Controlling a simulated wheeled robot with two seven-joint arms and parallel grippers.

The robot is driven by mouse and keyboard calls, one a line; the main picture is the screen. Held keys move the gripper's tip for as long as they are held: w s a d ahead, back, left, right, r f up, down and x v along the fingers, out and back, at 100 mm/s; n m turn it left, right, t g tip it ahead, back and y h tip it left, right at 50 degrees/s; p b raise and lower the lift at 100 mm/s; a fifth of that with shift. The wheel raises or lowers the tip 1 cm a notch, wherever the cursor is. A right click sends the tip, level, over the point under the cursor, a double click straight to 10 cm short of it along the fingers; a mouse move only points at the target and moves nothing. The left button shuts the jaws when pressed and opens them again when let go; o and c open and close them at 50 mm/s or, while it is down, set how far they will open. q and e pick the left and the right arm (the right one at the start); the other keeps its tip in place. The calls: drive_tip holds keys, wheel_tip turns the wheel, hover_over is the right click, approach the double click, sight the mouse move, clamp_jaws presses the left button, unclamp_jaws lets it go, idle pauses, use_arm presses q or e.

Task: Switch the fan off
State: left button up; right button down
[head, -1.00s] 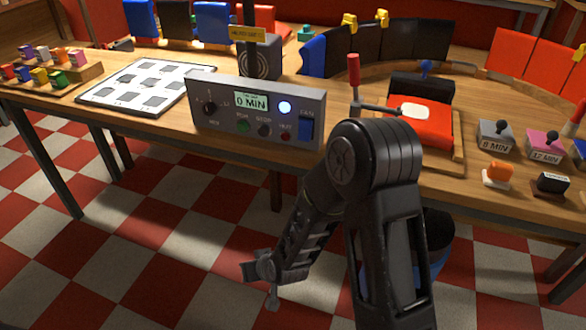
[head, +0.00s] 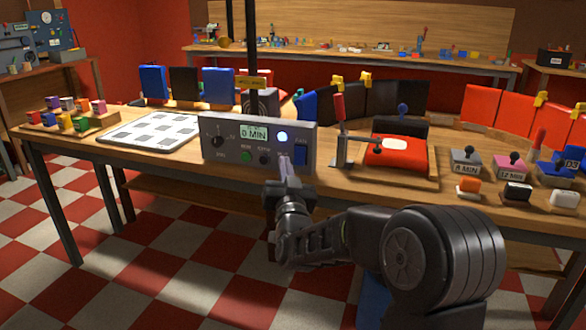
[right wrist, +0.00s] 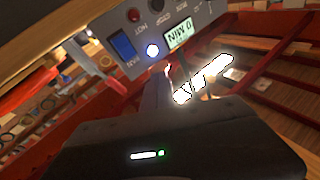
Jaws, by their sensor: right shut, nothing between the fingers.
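The grey control box (head: 222,163) stands at the table's front edge, with a display (head: 254,132) reading 0 MIN. Its blue fan switch (head: 300,153) is at the right end of the panel; the light (head: 282,136) beside it glows white-blue. My right gripper (head: 286,164) is shut and empty, with its fingers upright in front of the panel, just left of the switch. Contact cannot be told. The right wrist view shows the panel turned over, with the blue switch (right wrist: 122,46) and lit light (right wrist: 152,50) beyond the gripper. My left gripper is not in view.
A toggle clamp (head: 341,140) and a red-topped block (head: 396,151) stand right of the box. A white tray with dark squares (head: 112,138) lies left. A black post (head: 250,50) rises behind the box. Small stamps (head: 468,185) sit at the front right.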

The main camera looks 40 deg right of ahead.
sight(299, 156)
drive_tip(key=shift+d, duration=0.1)
drive_tip(key=shift+w+d+f, duration=0.1)
drive_tip(key=shift+w+f, duration=0.05)
drive_tip(key=shift+w+d+f+b, duration=0.6)
drive_tip(key=shift+w+d+b, duration=0.2)
drive_tip(key=shift+d, duration=0.25)
drive_tip(key=shift+w+d+f+b, duration=0.7)
drive_tip(key=shift+d+b, duration=0.25)
drive_tip(key=shift+d, duration=0.1)
drive_tip(key=shift+w+d+f+b, duration=0.55)
drive_tip(key=shift+w+d+b, duration=0.25)
drive_tip(key=shift+d, duration=0.25)
drive_tip(key=shift+d, duration=0.1)
drive_tip(key=shift+w+d+f+b, duration=0.15)
drive_tip(key=shift+d+b, duration=0.1)
drive_tip(key=shift+b, duration=0.35)
